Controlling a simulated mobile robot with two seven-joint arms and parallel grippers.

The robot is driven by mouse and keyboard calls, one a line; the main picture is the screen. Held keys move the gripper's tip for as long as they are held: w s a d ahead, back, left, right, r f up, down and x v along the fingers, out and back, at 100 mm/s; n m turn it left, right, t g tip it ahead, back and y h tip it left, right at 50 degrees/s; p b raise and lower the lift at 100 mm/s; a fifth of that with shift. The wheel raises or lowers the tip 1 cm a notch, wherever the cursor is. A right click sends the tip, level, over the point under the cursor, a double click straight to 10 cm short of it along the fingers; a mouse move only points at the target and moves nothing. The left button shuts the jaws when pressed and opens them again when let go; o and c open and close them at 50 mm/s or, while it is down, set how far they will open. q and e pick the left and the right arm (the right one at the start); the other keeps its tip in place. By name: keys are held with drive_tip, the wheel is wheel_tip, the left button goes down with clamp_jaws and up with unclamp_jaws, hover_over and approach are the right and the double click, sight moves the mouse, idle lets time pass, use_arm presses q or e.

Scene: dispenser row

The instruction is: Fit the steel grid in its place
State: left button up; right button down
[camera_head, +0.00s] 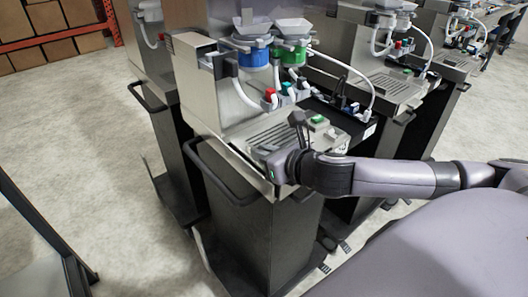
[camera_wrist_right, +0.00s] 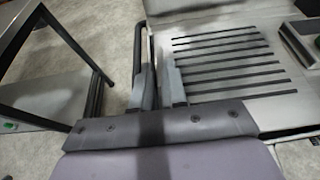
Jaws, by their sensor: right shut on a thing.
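The steel grid (camera_head: 268,139) is a flat metal plate with dark parallel slots. It lies at the front shelf of the nearest dispenser (camera_head: 220,100). In the right wrist view the grid (camera_wrist_right: 228,58) shows its slots just right of the fingers. My right gripper (camera_head: 285,158) is at the grid's front edge. In the right wrist view the right gripper's (camera_wrist_right: 160,92) two grey fingers are close together on the grid's edge. Whether the grid sits fully flat in its place cannot be told. My left gripper is not in view.
A green button (camera_head: 318,120) is on a box right of the grid. A dark handle bar (camera_head: 215,178) runs around the cabinet front. Blue and green containers (camera_head: 253,55) with hoses stand above. More dispensers stand to the right. The floor at left is largely clear.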

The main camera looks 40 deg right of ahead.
drive_tip(key=shift+f, duration=0.25)
drive_tip(key=c, duration=1.1)
unclamp_jaws()
drive_tip(key=shift+s, duration=0.15)
drive_tip(key=shift+b+v, duration=0.5)
drive_tip(key=shift+v, duration=3)
